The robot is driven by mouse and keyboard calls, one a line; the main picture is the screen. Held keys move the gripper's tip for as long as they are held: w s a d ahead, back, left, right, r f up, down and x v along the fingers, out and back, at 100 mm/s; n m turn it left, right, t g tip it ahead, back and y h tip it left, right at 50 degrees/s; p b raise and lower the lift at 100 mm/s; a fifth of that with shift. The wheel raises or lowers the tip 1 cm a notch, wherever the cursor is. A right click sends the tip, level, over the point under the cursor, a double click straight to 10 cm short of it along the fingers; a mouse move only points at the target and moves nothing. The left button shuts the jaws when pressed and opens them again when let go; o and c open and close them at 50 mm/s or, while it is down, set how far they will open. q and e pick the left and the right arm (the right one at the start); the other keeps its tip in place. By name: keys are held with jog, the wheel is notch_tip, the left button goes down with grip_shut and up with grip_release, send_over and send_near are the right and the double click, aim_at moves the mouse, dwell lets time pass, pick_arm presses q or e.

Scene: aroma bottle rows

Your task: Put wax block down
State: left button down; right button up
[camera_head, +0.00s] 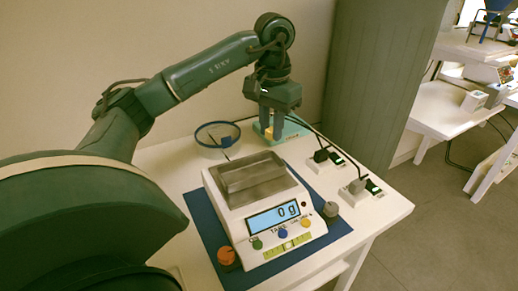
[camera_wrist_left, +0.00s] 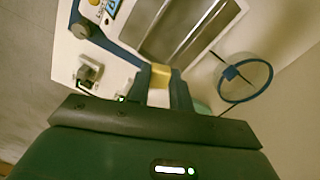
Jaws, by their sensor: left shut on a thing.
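My left gripper (camera_head: 269,134) reaches down at the back of the white table and is shut on a small yellow wax block (camera_head: 268,131). In the left wrist view the yellow block (camera_wrist_left: 161,76) sits between the two blue-grey fingertips (camera_wrist_left: 161,80). The white scale (camera_head: 262,215) stands on a blue mat in front of the gripper, and its display reads 0 g. Its metal tray (camera_head: 252,180) looks empty. The gripper is behind the tray in the head view. My right gripper is not in view.
A blue ring (camera_head: 217,135) stands left of the gripper. A pale teal object (camera_head: 290,128) is just behind the fingers, partly hidden. Two sockets with plugs (camera_head: 327,155) and cables lie to the right. An orange knob (camera_head: 227,257) and a grey knob (camera_head: 331,210) flank the scale's front.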

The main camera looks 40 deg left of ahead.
aim_at(271, 139)
pick_arm(q)
notch_tip(271, 139, down, 4)
jog(key=shift+f, duration=0.2)
notch_tip(271, 139, down, 4)
jog(key=shift+r+b, duration=0.15)
jog(key=shift+b, duration=0.3)
jog(key=shift+f, duration=0.2)
jog(key=c, duration=1.7)
grip_release()
jog(key=shift+f, duration=0.1)
jog(key=shift+o, duration=0.8)
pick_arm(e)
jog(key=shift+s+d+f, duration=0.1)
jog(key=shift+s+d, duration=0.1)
